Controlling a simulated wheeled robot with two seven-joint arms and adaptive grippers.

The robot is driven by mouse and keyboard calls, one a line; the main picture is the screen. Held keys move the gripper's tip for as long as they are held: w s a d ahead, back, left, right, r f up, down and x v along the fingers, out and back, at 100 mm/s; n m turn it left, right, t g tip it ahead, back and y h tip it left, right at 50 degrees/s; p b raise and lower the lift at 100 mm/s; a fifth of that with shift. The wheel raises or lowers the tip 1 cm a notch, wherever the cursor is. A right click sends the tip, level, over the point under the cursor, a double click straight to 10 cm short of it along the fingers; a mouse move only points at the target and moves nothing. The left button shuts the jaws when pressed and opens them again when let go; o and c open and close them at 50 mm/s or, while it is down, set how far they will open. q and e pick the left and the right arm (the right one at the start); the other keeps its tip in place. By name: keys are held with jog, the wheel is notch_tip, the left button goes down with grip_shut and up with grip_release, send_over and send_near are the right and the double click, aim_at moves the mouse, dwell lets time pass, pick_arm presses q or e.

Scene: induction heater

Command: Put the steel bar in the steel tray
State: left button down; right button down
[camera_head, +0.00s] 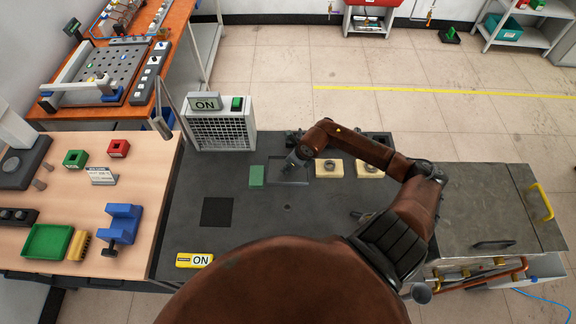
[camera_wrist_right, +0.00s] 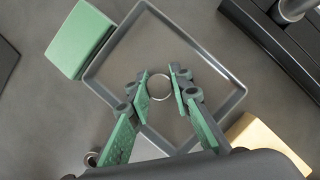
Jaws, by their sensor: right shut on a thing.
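The steel tray (camera_head: 289,179) is a shallow grey square tray lying on the dark bench. In the right wrist view its raised rim (camera_wrist_right: 207,49) surrounds the area under my fingers. My right gripper (camera_head: 293,161) is over the tray, pointing down. In the right wrist view its green-padded fingers (camera_wrist_right: 162,85) are shut on the steel bar (camera_wrist_right: 159,87), which shows end-on as a grey circle between the fingertips. The bar is inside the tray's outline; I cannot tell whether it touches the tray floor. In the head view the bar is hidden. My left gripper is not in view.
A green block (camera_head: 257,176) stands left of the tray, close to its corner. Two cream blocks with round tops (camera_head: 328,169) (camera_head: 369,169) stand to the right. A grilled unit with an ON sign (camera_head: 221,126) is behind left. The bench front is mostly clear.

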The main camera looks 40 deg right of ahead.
jog(key=c, duration=1.7)
grip_release()
jog(key=shift+f, duration=0.1)
jog(key=shift+c, duration=0.2)
jog(key=v, duration=1.2)
jog(key=shift+b, duration=0.4)
